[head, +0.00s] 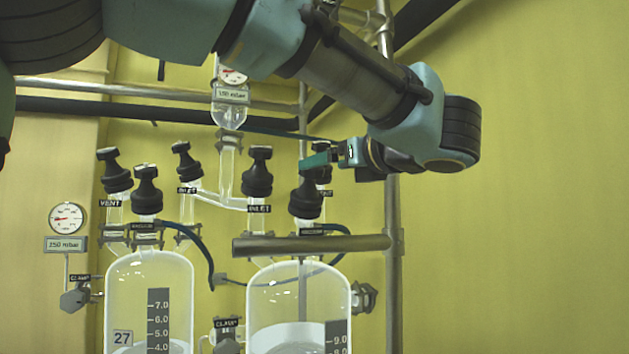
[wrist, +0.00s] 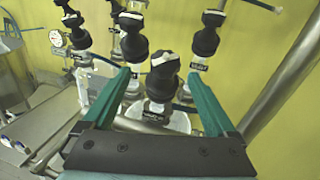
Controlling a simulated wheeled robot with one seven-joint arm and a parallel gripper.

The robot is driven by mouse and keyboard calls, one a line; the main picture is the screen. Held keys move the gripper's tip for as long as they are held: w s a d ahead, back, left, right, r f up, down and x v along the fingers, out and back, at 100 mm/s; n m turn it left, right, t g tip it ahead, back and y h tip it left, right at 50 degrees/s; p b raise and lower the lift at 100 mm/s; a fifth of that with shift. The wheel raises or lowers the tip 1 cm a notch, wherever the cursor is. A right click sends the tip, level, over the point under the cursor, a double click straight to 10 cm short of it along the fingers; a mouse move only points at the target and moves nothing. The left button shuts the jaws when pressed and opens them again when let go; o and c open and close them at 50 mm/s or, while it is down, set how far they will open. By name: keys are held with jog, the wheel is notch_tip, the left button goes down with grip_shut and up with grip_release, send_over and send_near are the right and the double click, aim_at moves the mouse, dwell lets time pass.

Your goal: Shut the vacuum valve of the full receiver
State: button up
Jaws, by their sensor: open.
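The right glass receiver (head: 298,290) holds pale liquid up near the 9.0 mark. Its front black valve knob (head: 305,200) stands above a tag and a dark hose; the tag is too small to read surely, but it looks like the vacuum one. Behind it are the INLET knob (head: 259,172) and a VENT knob, mostly hidden by my gripper (head: 306,162). My gripper is open, just above the front knob in the head view. In the wrist view its two green fingers stand either side of a black knob (wrist: 163,78) with a pale bar on top; contact cannot be told.
The left receiver (head: 150,275) has a lower level and its own black knobs (head: 146,190). A horizontal metal rail (head: 310,245) crosses in front of the right receiver's neck, joining an upright post (head: 393,290). A gauge (head: 67,217) is at left. Free room lies right of the post.

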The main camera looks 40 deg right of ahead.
aim_at(304, 173)
jog(key=w+d+p, duration=0.1)
jog(key=w, duration=0.2)
jog(key=w+p, duration=0.2)
jog(key=w, duration=0.1)
jog(key=w+d+p, duration=0.1)
jog(key=w, duration=0.2)
jog(key=shift+w+d+r, duration=0.1)
jog(key=shift+w+d, duration=0.2)
jog(key=shift+d, duration=0.05)
jog(key=shift+w+d, duration=0.1)
jog(key=shift+w, duration=0.45)
jog(key=c, duration=1.4)
jog(key=shift+f, duration=0.2)
jog(key=shift+h+b, duration=0.3)
